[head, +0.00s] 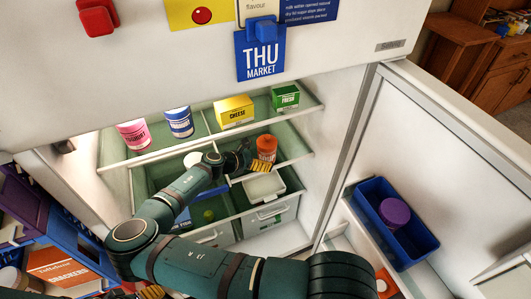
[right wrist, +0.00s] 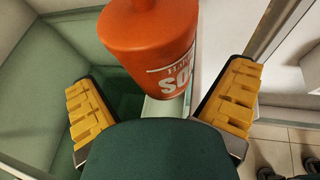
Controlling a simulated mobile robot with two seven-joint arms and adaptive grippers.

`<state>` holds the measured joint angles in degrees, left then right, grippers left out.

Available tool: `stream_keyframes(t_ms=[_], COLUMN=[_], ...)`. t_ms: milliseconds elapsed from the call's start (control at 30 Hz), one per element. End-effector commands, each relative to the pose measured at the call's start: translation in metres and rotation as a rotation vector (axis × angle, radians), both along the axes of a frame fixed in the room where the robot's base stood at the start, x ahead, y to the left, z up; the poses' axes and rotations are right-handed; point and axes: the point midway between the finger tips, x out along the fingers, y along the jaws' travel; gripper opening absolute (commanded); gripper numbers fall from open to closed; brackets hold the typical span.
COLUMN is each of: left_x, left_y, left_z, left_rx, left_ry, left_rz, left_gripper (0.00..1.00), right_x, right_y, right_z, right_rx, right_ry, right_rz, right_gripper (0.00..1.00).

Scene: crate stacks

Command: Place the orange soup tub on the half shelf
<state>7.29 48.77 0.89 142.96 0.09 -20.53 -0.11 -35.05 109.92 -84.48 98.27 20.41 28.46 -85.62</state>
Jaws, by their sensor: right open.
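The orange soup tub (head: 266,148) is upright inside the fridge and appears to stand on the half shelf (head: 291,160), at the right of the middle level. Its contact with the shelf is hidden in the head view. My right gripper (head: 254,162) is open close by the tub. In the right wrist view the tub (right wrist: 152,40) shows just beyond and between the spread yellow fingers (right wrist: 160,108), with a gap to each. My left gripper (head: 150,291) shows only as yellow finger pads at the bottom edge, so its jaws are unclear.
The shelf above holds a pink tub (head: 133,134), a blue-and-white tub (head: 179,121), a yellow cheese box (head: 234,111) and a green box (head: 285,97). A white lidded container (head: 264,188) sits below the half shelf. The open door (head: 440,170) is at right, with a blue bin (head: 412,245).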

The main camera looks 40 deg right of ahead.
Motion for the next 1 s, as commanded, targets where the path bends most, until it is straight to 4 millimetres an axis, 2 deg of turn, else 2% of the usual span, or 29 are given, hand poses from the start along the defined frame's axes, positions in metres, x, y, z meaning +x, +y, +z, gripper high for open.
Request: stream_keyframes(t_ms=[33, 200, 400, 600, 1000], left_x=[-0.001, -0.002, -0.003, -0.003, -0.003], left_y=[0.0, 0.0, 0.0, 0.0, 0.0], left_z=[0.004, 0.01, 0.015, 0.016, 0.016], left_rx=[0.0, -0.001, -0.001, -0.001, -0.001], left_ry=[0.001, 0.005, 0.007, 0.008, 0.008], left_rz=[0.0, -0.001, -0.002, -0.002, -0.002], left_gripper=[0.62, 0.62, 0.62, 0.62, 0.62], right_x=[0.002, 0.004, 0.005, 0.005, 0.005], right_y=[0.012, 0.045, 0.072, 0.083, 0.083], right_z=[0.007, 0.02, 0.031, 0.034, 0.034], right_rx=[0.001, 0.002, 0.001, 0.0, 0.0], right_ry=[-0.001, -0.001, 0.0, 0.0, 0.0], right_rz=[0.004, 0.004, 0.001, 0.0, 0.0], right_gripper=[1.0, 1.0, 1.0, 1.0, 1.0])
